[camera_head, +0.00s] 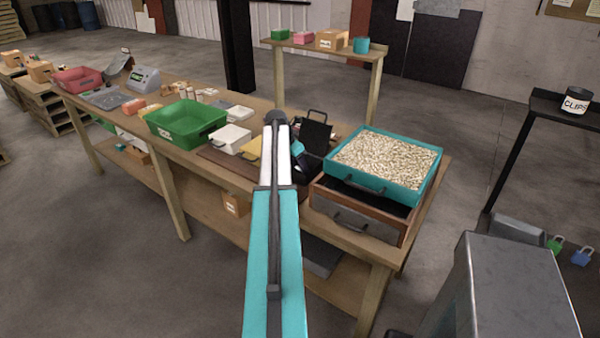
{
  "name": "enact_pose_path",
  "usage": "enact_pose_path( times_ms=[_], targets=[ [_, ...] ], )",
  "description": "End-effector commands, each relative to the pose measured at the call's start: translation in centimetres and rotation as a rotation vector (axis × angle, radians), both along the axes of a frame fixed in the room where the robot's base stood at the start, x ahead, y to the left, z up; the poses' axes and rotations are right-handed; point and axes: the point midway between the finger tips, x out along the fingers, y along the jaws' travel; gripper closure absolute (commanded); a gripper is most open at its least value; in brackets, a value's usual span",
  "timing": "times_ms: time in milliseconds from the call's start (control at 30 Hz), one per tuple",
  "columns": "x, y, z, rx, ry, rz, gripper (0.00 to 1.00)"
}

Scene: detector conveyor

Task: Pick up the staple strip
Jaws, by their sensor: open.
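My teal and white arm reaches up the middle of the view, over the front edge of the long wooden workbench (215,205). My gripper (307,183) is the dark shape just right of the arm, left of the teal tray. It is open; its fingertips are hard to make out against the dark things around it. I cannot make out a staple strip. It may be too small to tell or hidden behind my arm and gripper.
A teal tray of pale pellets (385,160) sits on a wooden drawer unit (362,212) at the bench's right end. A green bin (187,122), white box (231,138) and yellow box (252,150) stand left of my arm. A dark shelf (560,108) holds a CLIPS cup (577,101).

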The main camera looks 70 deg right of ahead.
Motion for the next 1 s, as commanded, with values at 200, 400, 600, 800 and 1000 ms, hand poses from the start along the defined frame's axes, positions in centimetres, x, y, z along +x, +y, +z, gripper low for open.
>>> enact_pose_path(
  times_ms=[200, 400, 600, 800, 1000],
  targets=[
    [0.0, 0.0, 0.0, 0.000, 0.000, 0.000, 0.71],
    [0.0, 0.0, 0.0, 0.000, 0.000, 0.000, 0.75],
    [0.0, 0.0, 0.3, 0.000, 0.000, 0.000, 0.75],
    [0.1, -0.1, 1.5, -0.002, -0.001, 0.001, 0.75],
    [0.1, -0.1, 3.9, -0.003, -0.001, 0.002, 0.75]
  ],
)
